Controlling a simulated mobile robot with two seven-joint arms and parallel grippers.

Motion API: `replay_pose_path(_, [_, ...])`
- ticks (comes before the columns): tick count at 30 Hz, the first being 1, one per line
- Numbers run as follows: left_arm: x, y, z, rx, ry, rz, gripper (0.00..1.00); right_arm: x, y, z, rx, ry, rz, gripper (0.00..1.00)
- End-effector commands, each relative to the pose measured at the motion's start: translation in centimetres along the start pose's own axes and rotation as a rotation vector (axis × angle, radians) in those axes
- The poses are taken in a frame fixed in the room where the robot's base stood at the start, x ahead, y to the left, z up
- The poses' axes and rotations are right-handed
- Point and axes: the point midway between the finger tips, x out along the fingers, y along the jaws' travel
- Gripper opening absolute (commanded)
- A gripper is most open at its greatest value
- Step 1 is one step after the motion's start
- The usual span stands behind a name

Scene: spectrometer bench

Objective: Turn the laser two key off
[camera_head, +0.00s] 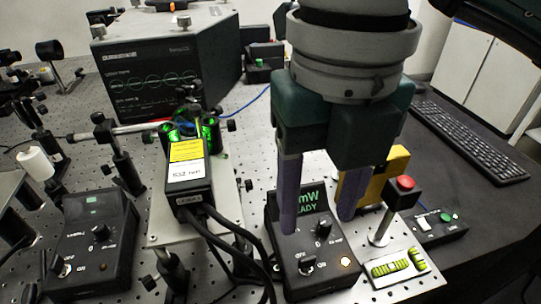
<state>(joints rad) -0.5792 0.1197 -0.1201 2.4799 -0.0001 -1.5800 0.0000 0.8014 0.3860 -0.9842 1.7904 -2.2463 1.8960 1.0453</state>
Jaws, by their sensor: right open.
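My right gripper (318,222) comes down from the top, with its two purple fingers apart and empty. It is over the middle laser control box (325,265), which has a green display reading "mW READY". The fingers partly hide the display and the box's upper edge. I cannot read which box is laser two. My left gripper is not in view.
A laser head (187,180) labelled 532 nm stands between the boxes, with black cables (225,240) running close by. A red button on a post (404,184), a yellow block (375,172) and a green-vial tray (395,268) crowd the right side.

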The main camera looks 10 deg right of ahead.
Motion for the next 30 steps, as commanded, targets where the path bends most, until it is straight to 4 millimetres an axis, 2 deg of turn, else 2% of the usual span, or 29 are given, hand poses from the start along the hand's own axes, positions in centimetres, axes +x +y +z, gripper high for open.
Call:
replay_pose_path(6, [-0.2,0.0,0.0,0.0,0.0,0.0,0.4,4.3,0.1,-0.2,-0.001,0.006,0.002,0.57])
replay_pose_path(12, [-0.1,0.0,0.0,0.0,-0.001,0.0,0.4,7.2,0.2,-0.1,-0.004,0.004,0.004,0.57])
replay_pose_path(17, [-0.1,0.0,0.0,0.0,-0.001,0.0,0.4,8.2,0.1,-0.1,-0.004,0.002,0.005,0.57])
replay_pose_path(24, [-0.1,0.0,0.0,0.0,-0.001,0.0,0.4,8.2,0.2,-0.1,-0.005,0.001,0.005,0.57])
replay_pose_path(30, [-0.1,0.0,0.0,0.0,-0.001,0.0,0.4,8.2,0.2,-0.1,-0.005,0.001,0.005,0.35])
